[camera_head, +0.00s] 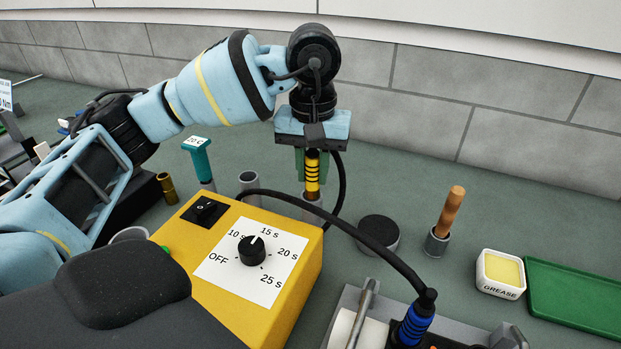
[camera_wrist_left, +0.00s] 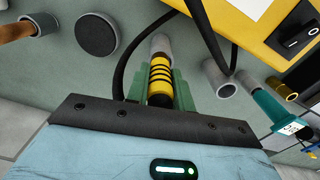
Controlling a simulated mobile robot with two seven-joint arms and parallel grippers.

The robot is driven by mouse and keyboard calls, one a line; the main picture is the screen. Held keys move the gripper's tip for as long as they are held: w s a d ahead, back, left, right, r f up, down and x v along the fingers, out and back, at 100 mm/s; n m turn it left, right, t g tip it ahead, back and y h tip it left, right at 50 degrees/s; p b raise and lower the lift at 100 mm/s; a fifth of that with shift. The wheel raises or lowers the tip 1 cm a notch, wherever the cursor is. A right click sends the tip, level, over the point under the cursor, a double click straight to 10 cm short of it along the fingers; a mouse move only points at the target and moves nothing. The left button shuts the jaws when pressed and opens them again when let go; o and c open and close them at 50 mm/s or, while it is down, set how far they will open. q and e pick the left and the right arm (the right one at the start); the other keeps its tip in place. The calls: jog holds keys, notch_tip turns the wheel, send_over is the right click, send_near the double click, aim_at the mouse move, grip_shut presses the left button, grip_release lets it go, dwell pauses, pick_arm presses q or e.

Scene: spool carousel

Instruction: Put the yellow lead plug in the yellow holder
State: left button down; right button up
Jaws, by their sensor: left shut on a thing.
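The yellow lead plug (camera_head: 312,178), with black rings and a black cable, is upright between the green fingers of my left gripper (camera_head: 312,163), which is shut on it. Its lower end meets a grey cylindrical holder (camera_head: 312,207) on the bench. In the left wrist view the plug (camera_wrist_left: 160,75) lines up with this grey holder (camera_wrist_left: 161,45). How deep it sits inside, if at all, I cannot tell. No yellow marking shows on the holder. A second grey holder (camera_head: 249,182) stands to the left, and looks empty in the wrist view (camera_wrist_left: 220,78). My right gripper is not in view.
A yellow timer box (camera_head: 292,300) with a dial stands in front. A thick black cable arches over it to a blue plug (camera_head: 415,325). A teal-handled tool (camera_head: 200,160), black disc (camera_head: 378,234), wooden-handled tool (camera_head: 450,212), grease tub (camera_head: 500,287) and green tray (camera_head: 575,295) are around.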

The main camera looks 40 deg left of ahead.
aim_at(312, 183)
pick_arm(q)
jog(key=shift+w+a, duration=0.35)
jog(key=shift+f, duration=1.75)
jog(key=shift+f, duration=0.15)
jog(key=c, duration=1.2)
grip_release()
notch_tip(312, 183, up, 12)
jog(key=shift+r+p, duration=0.15)
jog(key=shift+p, duration=0.3)
